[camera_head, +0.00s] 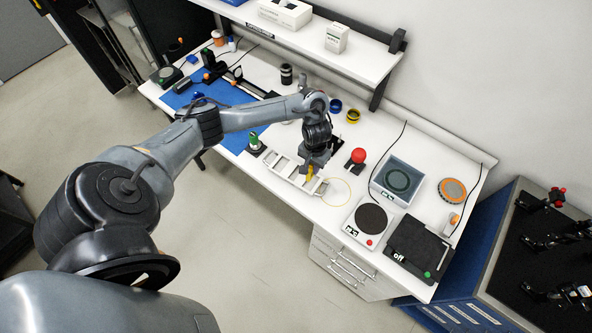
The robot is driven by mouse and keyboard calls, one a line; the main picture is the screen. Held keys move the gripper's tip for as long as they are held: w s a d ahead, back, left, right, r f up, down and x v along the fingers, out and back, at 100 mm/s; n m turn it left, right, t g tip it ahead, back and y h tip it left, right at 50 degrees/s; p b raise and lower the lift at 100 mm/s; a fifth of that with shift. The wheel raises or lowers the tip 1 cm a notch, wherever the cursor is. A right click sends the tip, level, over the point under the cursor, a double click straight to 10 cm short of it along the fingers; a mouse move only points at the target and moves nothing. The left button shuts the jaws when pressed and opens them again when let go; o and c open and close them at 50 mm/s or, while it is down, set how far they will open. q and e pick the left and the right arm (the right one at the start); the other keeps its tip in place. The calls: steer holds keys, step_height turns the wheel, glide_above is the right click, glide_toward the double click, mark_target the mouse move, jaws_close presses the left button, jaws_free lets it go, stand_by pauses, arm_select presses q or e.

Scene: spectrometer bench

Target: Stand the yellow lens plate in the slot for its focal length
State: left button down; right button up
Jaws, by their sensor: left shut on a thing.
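The yellow lens plate (310,173) shows as a small yellow piece under my left gripper (311,167). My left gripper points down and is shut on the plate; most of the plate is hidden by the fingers. A white slotted rack (283,167) lies on the bench just below and left of the gripper, with several openings in a row. The plate is at the rack's right end; I cannot tell whether it is in a slot or above it. Slot labels are too small to read. My right gripper is not in view.
A red ball on a stand (357,156) is close right of the gripper. A green-topped item (254,142) stands left of the rack. A hotplate (370,217), a grey device (396,180) and a black pad (418,246) fill the right. A shelf (300,40) overhangs the back.

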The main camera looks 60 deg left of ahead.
arm_select(q)
steer(key=s+a+f+b, duration=0.1)
steer(key=a+f, duration=0.1)
steer(key=a+f+b, duration=0.1)
steer(key=a+f, duration=0.1)
steer(key=f, duration=0.1)
steer(key=s+a+f+b, duration=0.1)
steer(key=a+f, duration=0.2)
steer(key=shift+s+f, duration=0.15)
steer(key=shift+s, duration=0.2)
steer(key=shift+a+f, duration=0.1)
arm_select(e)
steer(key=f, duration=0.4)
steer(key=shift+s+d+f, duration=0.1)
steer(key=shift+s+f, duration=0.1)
arm_select(q)
steer(key=shift+f, duration=0.1)
steer(key=c, duration=1)
jaws_free()
